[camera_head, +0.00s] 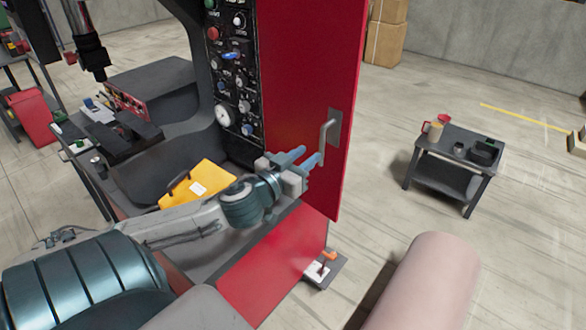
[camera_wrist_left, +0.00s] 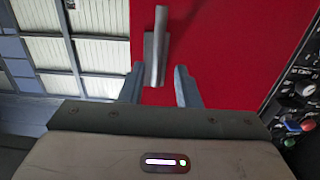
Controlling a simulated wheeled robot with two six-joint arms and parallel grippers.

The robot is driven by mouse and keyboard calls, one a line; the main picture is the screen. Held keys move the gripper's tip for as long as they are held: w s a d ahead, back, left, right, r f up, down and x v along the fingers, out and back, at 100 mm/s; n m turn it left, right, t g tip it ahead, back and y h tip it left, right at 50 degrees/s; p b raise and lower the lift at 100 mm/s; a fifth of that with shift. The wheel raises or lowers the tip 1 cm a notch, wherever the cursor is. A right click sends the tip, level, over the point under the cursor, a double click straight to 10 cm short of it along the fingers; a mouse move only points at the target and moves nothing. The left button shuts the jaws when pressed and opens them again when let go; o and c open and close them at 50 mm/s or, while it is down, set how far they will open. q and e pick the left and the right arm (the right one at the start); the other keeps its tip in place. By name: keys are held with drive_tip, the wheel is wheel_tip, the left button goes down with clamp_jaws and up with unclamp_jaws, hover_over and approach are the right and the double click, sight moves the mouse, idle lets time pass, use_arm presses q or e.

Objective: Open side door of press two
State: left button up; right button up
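The red side door (camera_head: 305,75) of the press stands upright beside the black control panel (camera_head: 232,70). A grey metal handle (camera_head: 323,140) is fixed near its right edge, and it also shows in the left wrist view (camera_wrist_left: 157,50). My left gripper (camera_head: 306,157) is open, just in front of the door near the lower part of the handle. In the left wrist view, the handle's lower end appears between the two fingertips (camera_wrist_left: 160,80), nearer the left finger. I cannot tell whether they touch. My right gripper is not in view.
A yellow piece with a white label (camera_head: 205,180) lies in the press opening behind my left arm. A small dark table (camera_head: 450,150) with cups stands to the right. Cardboard boxes (camera_head: 385,35) stand at the back wall.

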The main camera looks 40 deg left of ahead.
use_arm(q)
drive_tip(key=shift+s+d+p, duration=0.15)
drive_tip(key=shift+s+p, duration=0.25)
drive_tip(key=shift+s, duration=1.7)
